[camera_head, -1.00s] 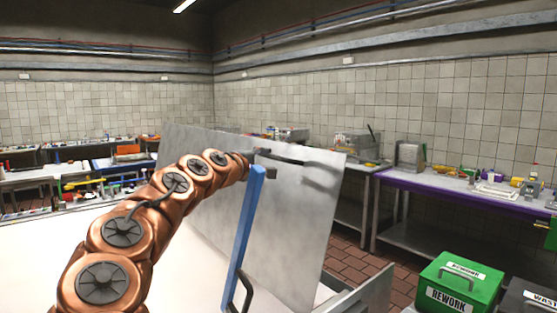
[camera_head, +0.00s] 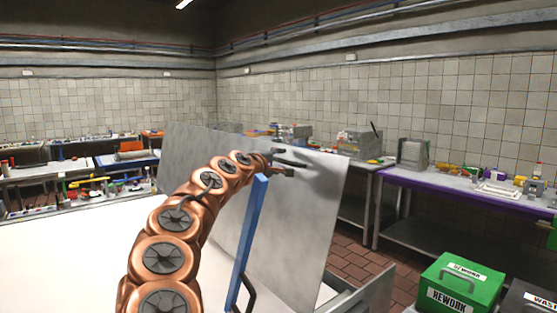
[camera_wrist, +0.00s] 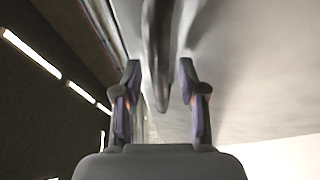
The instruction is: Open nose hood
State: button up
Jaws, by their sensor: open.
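The nose hood appears as a large grey metal panel (camera_head: 300,235), raised and tilted steeply above a white surface. It also fills much of the right of the wrist view (camera_wrist: 245,70). A dark bar-like handle (camera_wrist: 158,50) runs along the panel in the wrist view, and its lower end lies between my fingers. My gripper (camera_wrist: 161,95) is open around that end, with a gap on both sides. In the head view my gripper (camera_head: 284,166) is small and dark near the panel's upper edge, and I cannot clearly separate it from the handle there.
A blue bar (camera_head: 250,240) stands in front of the panel beside my arm. A green rework box (camera_head: 458,283) is at lower right. A purple-edged workbench (camera_head: 470,191) stands along the right wall, and cluttered benches stand at the left. Brick floor shows between panel and bench.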

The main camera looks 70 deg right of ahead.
jog(key=shift+c, duration=0.2)
grip_shut()
jog(key=shift+d, duration=0.1)
dwell(0.5)
